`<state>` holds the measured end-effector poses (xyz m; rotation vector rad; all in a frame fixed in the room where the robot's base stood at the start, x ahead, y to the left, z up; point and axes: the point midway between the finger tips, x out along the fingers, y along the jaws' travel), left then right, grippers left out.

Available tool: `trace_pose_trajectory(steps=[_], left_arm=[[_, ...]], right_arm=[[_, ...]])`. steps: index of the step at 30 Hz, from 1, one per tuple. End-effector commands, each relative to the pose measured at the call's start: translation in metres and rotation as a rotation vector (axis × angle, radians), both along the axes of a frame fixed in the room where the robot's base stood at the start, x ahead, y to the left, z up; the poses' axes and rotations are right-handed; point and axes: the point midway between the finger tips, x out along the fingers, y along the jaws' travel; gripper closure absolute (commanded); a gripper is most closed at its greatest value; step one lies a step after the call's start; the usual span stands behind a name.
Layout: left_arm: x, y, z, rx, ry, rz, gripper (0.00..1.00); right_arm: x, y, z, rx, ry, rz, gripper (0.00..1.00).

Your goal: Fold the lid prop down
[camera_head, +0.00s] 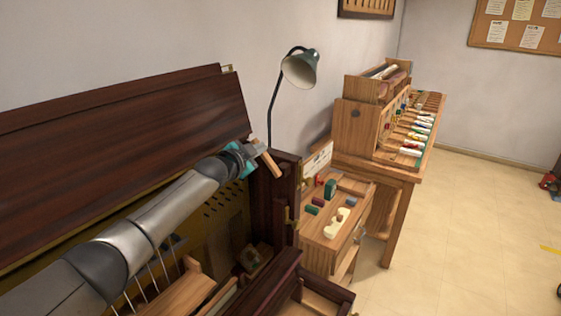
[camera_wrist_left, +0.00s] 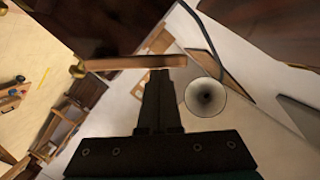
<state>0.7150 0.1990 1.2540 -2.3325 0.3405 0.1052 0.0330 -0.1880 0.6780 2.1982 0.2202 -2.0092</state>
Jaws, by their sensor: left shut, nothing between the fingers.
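The piano lid (camera_head: 130,115) is a dark brown panel, raised and leaning back along the wall. The lid prop (camera_head: 265,160) is a short light-wood bar, tilted, near the lid's right end above the case side. My left arm reaches from the lower left across the open case. My left gripper (camera_head: 249,148) is at the prop, its fingers mostly hidden. In the left wrist view the shut, empty fingers (camera_wrist_left: 158,76) end right at the prop (camera_wrist_left: 130,62), which lies across in front of them; I cannot tell whether they touch. My right gripper is not in view.
A green desk lamp (camera_head: 299,70) stands close behind the prop. A small wooden cart (camera_head: 345,205) with tools and coloured blocks is right of the piano case (camera_head: 284,200). A workbench (camera_head: 385,168) stands beyond. The floor at right is mostly clear.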

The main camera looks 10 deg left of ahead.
Motion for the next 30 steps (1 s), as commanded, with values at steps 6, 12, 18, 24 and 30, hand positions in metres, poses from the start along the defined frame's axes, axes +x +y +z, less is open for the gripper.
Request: trace_pose_trajectory(steps=[6,12,18,24,30], left_arm=[[0.003,0.007,-0.013,-0.144,0.057,0.001,1.0],[0.006,0.013,-0.023,-0.276,0.11,0.0,1.0],[0.009,0.02,-0.032,-0.408,0.163,-0.001,1.0],[0.01,0.023,-0.03,-0.473,0.194,-0.002,1.0],[0.009,0.023,-0.029,-0.47,0.192,-0.001,1.0]], right_arm=[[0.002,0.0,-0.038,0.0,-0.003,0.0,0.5],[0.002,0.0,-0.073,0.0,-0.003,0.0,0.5],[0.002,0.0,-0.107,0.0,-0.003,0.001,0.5],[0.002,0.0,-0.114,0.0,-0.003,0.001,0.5],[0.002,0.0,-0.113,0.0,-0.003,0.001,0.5]])
